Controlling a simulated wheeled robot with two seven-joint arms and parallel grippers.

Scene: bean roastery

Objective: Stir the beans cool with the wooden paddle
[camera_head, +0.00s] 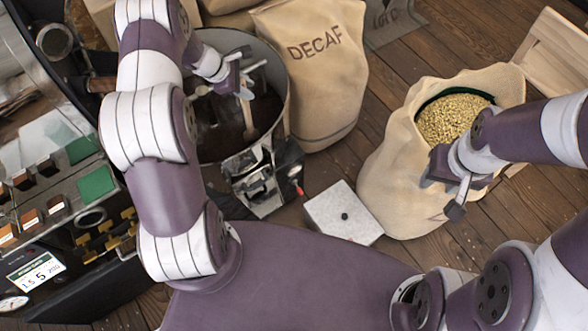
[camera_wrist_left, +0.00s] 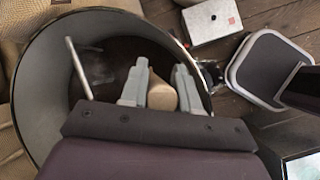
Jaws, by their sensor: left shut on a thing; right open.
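The round metal cooling bin (camera_head: 283,85) stands at the upper middle of the head view, with dark beans (camera_head: 222,128) low inside it. My left gripper (camera_head: 243,82) is over the bin, shut on the wooden paddle (camera_head: 248,115), which points down into it. In the left wrist view, the fingers (camera_wrist_left: 161,85) close on both sides of the paddle's rounded tan handle end (camera_wrist_left: 163,98). The paddle's lower end is hard to make out against the dark beans. My right gripper (camera_head: 450,188) is open and empty in front of the open bean sack.
An open sack (camera_head: 392,170) of pale beans (camera_head: 452,117) stands at right. A closed DECAF sack (camera_head: 318,75) stands close beside the bin. A pale metal box (camera_head: 343,212) sits on the floor in front. The roaster control panel (camera_head: 50,215) fills the left side.

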